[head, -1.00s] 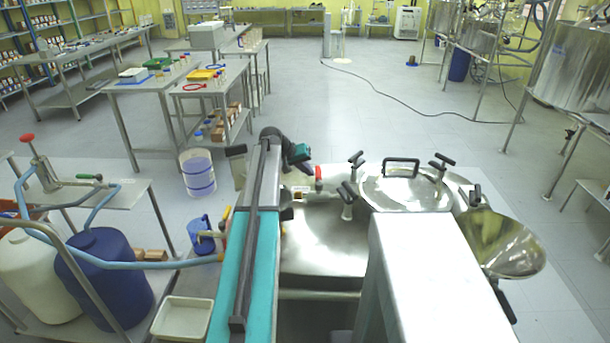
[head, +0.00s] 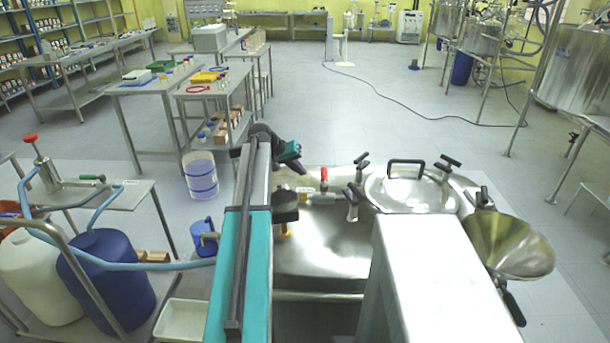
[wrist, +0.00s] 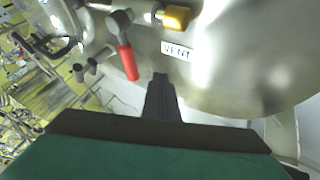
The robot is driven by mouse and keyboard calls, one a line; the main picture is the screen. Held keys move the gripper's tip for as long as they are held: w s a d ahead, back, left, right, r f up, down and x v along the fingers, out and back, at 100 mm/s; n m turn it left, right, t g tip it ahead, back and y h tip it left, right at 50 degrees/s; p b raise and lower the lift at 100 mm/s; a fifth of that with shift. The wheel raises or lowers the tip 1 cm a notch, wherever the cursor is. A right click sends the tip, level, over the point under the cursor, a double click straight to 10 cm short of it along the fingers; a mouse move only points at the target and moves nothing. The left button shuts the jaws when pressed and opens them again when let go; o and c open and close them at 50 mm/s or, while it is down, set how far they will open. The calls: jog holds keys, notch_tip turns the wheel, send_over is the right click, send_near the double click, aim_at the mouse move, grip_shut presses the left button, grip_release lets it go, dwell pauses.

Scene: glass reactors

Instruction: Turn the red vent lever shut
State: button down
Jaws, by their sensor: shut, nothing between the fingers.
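The red vent lever (head: 324,175) stands up from a metal valve on top of the steel reactor. In the wrist view the red lever (wrist: 127,62) sits above and left of my fingertips, with a clear gap. The white VENT label (wrist: 177,51) is on the steel to its right, and a yellow fitting (wrist: 175,17) is on the pipe above. My gripper (wrist: 160,80) is shut and empty, its dark fingers together. In the head view my gripper (head: 302,170) is left of the lever, partly hidden by its own teal body.
A round lid with a black handle (head: 405,165) and several black clamps lie right of the lever. A steel funnel (head: 508,245) is farther right. Open floor lies behind the reactor.

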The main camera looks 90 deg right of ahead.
jog(key=b+v, duration=0.1)
jog(key=v, duration=0.6)
jog(key=shift+w, duration=0.2)
jog(key=shift+d, duration=0.1)
